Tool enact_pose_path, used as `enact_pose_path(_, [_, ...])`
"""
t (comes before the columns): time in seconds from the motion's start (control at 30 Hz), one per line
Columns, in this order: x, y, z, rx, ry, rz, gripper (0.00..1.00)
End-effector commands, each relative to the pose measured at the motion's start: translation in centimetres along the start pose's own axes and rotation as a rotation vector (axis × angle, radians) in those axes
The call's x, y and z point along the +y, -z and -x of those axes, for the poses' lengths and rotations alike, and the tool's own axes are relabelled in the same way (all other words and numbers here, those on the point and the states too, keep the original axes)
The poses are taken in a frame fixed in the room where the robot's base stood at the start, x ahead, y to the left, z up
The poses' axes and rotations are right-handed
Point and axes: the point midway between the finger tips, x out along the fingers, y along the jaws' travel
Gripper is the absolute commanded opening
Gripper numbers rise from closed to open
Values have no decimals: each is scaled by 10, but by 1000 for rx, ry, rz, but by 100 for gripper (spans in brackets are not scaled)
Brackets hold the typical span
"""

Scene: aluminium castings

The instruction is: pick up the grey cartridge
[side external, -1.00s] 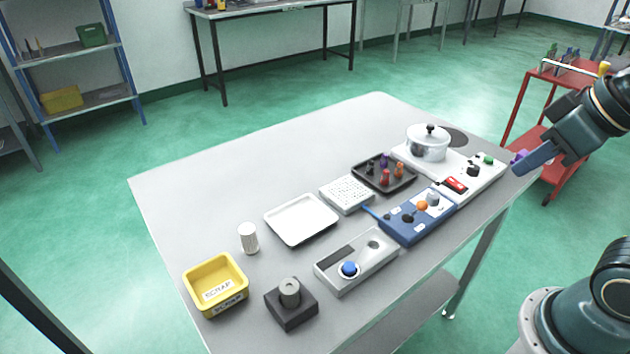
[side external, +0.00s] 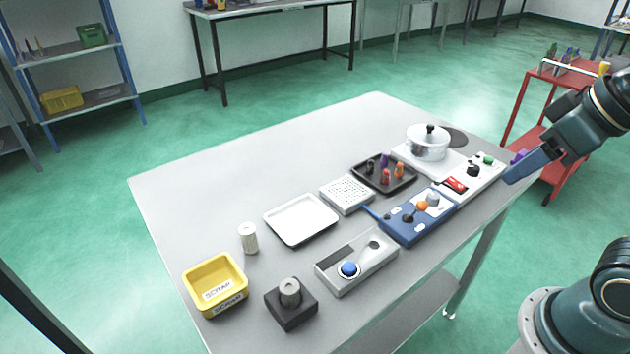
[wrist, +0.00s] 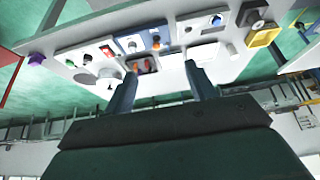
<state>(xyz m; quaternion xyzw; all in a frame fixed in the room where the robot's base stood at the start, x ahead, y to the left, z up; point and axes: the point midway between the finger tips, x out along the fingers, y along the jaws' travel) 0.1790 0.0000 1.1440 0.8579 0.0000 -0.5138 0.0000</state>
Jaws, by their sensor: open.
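A grey cylinder (side external: 290,291), which looks like the grey cartridge, stands upright in a dark square block (side external: 291,312) near the front left of the table. The dark block also shows at the top of the wrist view (wrist: 250,13). A separate off-white cylinder (side external: 249,238) stands upright on the table behind it. My gripper (side external: 510,177) is at the table's right edge, far from both cylinders. In the wrist view its two fingers (wrist: 160,71) are apart with nothing between them.
A yellow scrap bin (side external: 216,306) stands left of the block. A grey fixture with a blue button (side external: 362,270), a white tray (side external: 290,232), a blue panel (side external: 405,232), a dark tray with pegs (side external: 372,183) and a lidded pot (side external: 428,147) fill the right side. The table's back left is clear.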

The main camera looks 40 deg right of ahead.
Motion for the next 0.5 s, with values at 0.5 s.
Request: enact_pose_path(0.5, [-9, 16, -3, -25, 24, 89, 56])
